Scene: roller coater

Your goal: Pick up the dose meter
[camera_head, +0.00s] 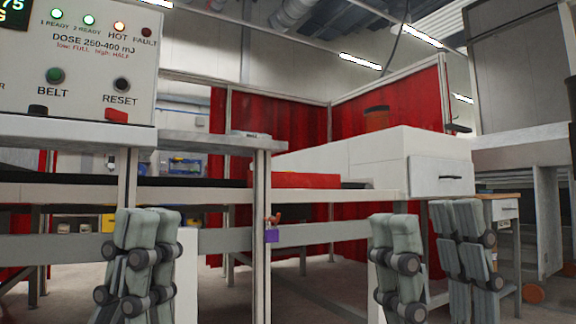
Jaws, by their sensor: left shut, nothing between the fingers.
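A small flat pale device (245,134) with a dark marking lies on the grey shelf (200,138) beside the control panel. It may be the dose meter, but it is too small to be sure. My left gripper (148,250) is upright at the lower left, below the shelf, with its fingers together and empty. My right gripper (427,262) is at the lower right, in front of the white machine housing. Its two fingers stand apart with nothing between them. Both grippers are apart from the device.
The control panel (80,60) with lamps and buttons stands at the upper left. A conveyor with a red section (292,180) runs behind the frame posts. A white housing (360,155) stands at the right. A purple padlock (271,235) hangs on the middle post. Red curtains close the back.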

